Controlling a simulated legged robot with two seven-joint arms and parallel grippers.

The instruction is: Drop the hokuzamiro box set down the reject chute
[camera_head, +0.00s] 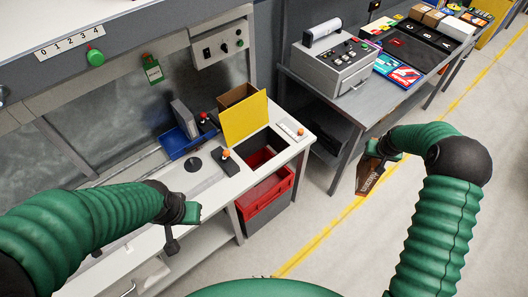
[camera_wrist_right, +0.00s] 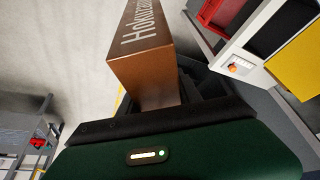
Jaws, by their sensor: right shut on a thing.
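The brown hokuzamiro box (camera_head: 369,180) has pale lettering on its side. My right gripper (camera_head: 376,160) is shut on it and holds it over the floor, right of the white bench. In the right wrist view the box (camera_wrist_right: 140,65) sticks out from the dark fingers. The chute appears to be the dark opening with red inside (camera_head: 262,152) in the bench top, beside a raised yellow panel (camera_head: 245,120). A red bin (camera_head: 266,198) sits below. In the wrist view the opening (camera_wrist_right: 272,28) is at upper right, apart from the box. My left gripper (camera_head: 186,213) is over the bench front; its fingers are unclear.
A blue tray (camera_head: 188,138) and a control with an orange knob (camera_head: 226,164) are on the bench. Another orange knob (camera_head: 300,131) is right of the opening. A dark table (camera_head: 350,104) with a grey machine (camera_head: 333,67) and boxes stands behind. Floor between is clear.

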